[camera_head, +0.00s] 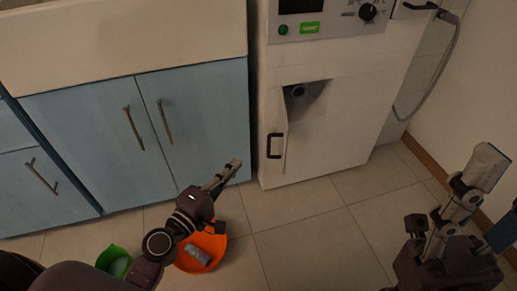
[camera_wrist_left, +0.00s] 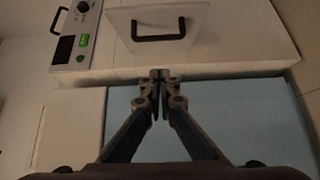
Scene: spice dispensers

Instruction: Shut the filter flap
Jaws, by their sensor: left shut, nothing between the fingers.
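The filter flap (camera_head: 281,140) is a white panel with a black handle (camera_head: 274,146) on the front of the white machine. It stands swung outward, seen nearly edge-on in the head view, and a recess with a dark round fitting (camera_head: 298,91) shows beside it. In the left wrist view the flap (camera_wrist_left: 150,22) and its handle (camera_wrist_left: 158,37) are at the top. My left gripper (camera_head: 234,166) is shut and empty, left of and below the flap, apart from it. My right gripper (camera_head: 470,190) is at the lower right; its finger gap is unclear.
Blue cabinets (camera_head: 90,130) stand left of the machine. An orange bowl (camera_head: 222,241) with a grey item and a green bowl (camera_head: 112,252) are on the tiled floor, below my left arm. Tiles (camera_head: 310,245) in front of the machine are clear. A hose (camera_head: 440,75) hangs at right.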

